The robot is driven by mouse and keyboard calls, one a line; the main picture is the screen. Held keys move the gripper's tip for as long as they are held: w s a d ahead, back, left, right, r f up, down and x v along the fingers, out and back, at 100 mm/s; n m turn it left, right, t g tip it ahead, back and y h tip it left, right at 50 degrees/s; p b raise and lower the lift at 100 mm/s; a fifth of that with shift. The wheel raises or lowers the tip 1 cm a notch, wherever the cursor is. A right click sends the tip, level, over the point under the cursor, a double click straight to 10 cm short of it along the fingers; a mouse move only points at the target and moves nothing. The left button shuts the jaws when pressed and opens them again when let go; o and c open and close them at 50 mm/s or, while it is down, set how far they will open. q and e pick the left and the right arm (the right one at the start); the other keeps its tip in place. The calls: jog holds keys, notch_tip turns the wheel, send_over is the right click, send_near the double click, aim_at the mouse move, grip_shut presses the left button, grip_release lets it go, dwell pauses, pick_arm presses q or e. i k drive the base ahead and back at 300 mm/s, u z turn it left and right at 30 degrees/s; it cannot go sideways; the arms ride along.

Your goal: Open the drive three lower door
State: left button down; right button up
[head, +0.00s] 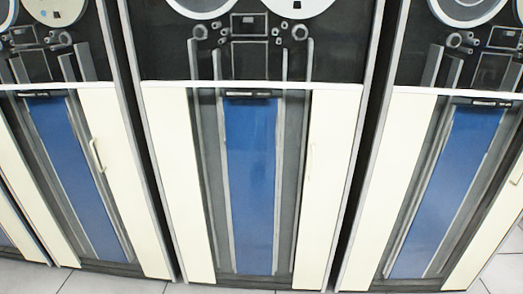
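Three tape drive cabinets stand side by side in the head view, with part of another at the far left edge. I see no number that tells which is drive three. The middle lower door (178,185) has cream side strips, a blue centre panel and a faint pale handle (311,160) on its right strip. It looks shut. The left cabinet's lower door (110,130) has a clear handle (97,156) and looks shut. The right cabinet's lower door (400,130) also looks shut, with its handle (516,170) at the picture's right edge. Neither gripper is in view.
Tape reels (470,8) and dark upper panels (250,50) sit above the doors. Narrow dark gaps separate the cabinets. Pale floor tiles (110,285) show along the bottom edge. Nothing stands in front of the doors in view.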

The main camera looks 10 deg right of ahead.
aim_at(335, 108)
jog(key=i, duration=1.05)
jog(key=z, duration=0.45)
